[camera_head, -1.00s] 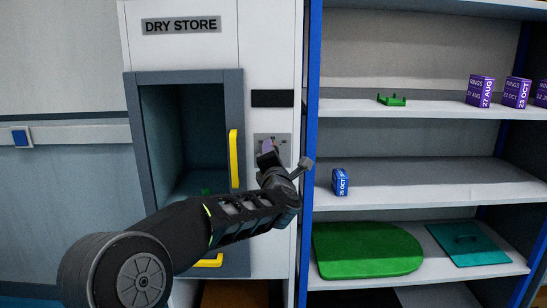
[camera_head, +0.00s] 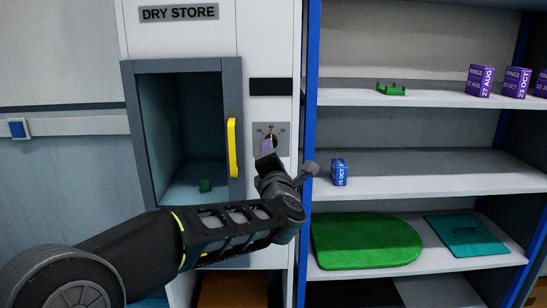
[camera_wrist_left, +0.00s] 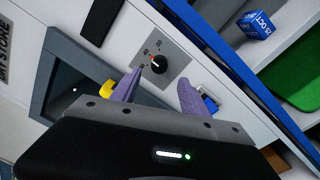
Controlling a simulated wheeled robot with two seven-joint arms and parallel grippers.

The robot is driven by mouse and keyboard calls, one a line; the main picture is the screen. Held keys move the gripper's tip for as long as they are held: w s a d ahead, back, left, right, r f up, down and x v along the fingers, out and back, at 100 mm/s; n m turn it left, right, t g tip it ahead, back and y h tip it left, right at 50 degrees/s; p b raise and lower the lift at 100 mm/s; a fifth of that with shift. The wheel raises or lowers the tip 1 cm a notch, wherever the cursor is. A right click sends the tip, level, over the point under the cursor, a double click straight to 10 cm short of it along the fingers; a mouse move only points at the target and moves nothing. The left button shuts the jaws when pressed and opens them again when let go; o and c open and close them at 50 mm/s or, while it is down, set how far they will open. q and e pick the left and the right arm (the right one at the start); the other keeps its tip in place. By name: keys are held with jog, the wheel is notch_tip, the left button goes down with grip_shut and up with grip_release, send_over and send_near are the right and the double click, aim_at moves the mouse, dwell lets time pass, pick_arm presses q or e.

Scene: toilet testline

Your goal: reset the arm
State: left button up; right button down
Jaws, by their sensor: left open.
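My left arm comes in from the lower left in the head view, and its gripper (camera_head: 268,148) is in front of the dry store's dial panel. In the left wrist view the two purple fingers of the left gripper (camera_wrist_left: 158,90) are apart with nothing between them. A black dial (camera_wrist_left: 154,64) with a red mark sits on a grey plate just beyond the fingertips; I see a gap between them and cannot tell its depth. In the head view the dial (camera_head: 269,136) is partly hidden by the gripper. My right gripper is not in view.
The dry store cabinet (camera_head: 133,130) stands open with a small green part (camera_head: 205,186) inside. Its yellow handle (camera_head: 232,148) is close left of my gripper. The blue-edged shelf (camera_head: 430,188) on the right holds a blue box (camera_head: 339,172), purple boxes (camera_head: 481,82) and green lids (camera_head: 365,240).

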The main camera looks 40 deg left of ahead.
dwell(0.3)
pick_arm(q)
jog(key=w+d+f+m+h+p, duration=0.1)
jog(key=w+d+f+m+h, duration=0.1)
jog(key=d+f+m+h, duration=0.4)
jog(key=w+d+f+m+h+p, duration=0.1)
jog(key=w+d+f+m+h, duration=0.15)
jog(key=d+f+m, duration=0.55)
jog(key=s+d+f+m+g+h+p, duration=0.1)
jog(key=s+d+f+m+g+h, duration=0.2)
jog(key=f, duration=0.7)
jog(key=s+d+f+m+g+h+p, duration=0.1)
jog(key=s+d+f+m, duration=0.3)
jog(key=f, duration=0.6)
jog(key=s+d+f+m+g+h+p, duration=0.1)
jog(key=s+d+f+m+g+p, duration=0.1)
jog(key=s+d+f, duration=0.3)
jog(key=s+d+f+m+g+h+p, duration=0.1)
jog(key=s+d+f+m+g+p, duration=0.1)
jog(key=s, duration=1.2)
jog(key=s+d+f+m+g+h+p, duration=0.1)
jog(key=s+d+f+m+g, duration=0.3)
jog(key=s+d+f, duration=0.5)
jog(key=shift+s+f+g+p, duration=0.15)
jog(key=shift+f+g+p, duration=0.45)
jog(key=shift+g+p, duration=0.15)
